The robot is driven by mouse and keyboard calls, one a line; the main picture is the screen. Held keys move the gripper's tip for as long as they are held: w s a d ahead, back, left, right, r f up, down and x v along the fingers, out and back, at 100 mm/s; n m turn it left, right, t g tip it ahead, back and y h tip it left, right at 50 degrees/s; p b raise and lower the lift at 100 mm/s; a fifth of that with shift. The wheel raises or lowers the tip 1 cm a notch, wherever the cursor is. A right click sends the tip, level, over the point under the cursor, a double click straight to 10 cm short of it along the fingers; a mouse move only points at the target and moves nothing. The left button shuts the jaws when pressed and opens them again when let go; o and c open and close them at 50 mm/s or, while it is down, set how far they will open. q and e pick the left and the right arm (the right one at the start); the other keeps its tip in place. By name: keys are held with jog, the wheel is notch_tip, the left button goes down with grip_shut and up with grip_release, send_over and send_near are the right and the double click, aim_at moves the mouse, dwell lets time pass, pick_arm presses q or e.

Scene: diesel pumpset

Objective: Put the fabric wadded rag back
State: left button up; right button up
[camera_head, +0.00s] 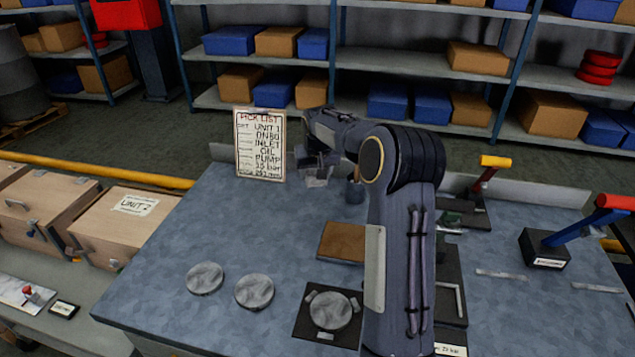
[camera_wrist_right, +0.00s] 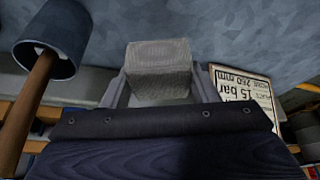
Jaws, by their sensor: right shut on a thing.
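My right gripper (camera_head: 315,170) is above the back part of the blue-grey bench, just right of the pick list board. In the right wrist view, my right gripper (camera_wrist_right: 158,88) is shut on a grey woven wad, the fabric rag (camera_wrist_right: 158,58), which sits between the two fingers. In the head view the rag (camera_head: 316,181) shows as a small grey lump under the gripper, partly hidden by it. I cannot tell whether the rag touches the bench. My left gripper is not in view.
The pick list board (camera_head: 260,146) stands close left of the gripper. A dark blue cup (camera_head: 355,191) with a brown handle in it stands close right. A brown pad (camera_head: 342,242) and grey discs (camera_head: 254,291) lie nearer. The bench's left middle (camera_head: 215,225) is clear.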

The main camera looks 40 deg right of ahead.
aim_at(318, 193)
jog(key=shift+w+d+f, duration=0.2)
jog(key=shift+d+f, duration=0.1)
jog(key=shift+f, duration=0.15)
jog(key=shift+w+d+f, duration=0.2)
jog(key=shift+d+f, duration=0.1)
jog(key=shift+f, duration=0.15)
jog(key=f, duration=0.3)
jog(key=shift+w+d+f, duration=0.15)
jog(key=shift+d+f, duration=0.05)
jog(key=shift+f, duration=0.15)
jog(key=shift+f, duration=0.2)
jog(key=o, duration=1)
jog(key=shift+c, duration=0.2)
jog(key=shift+r, duration=0.1)
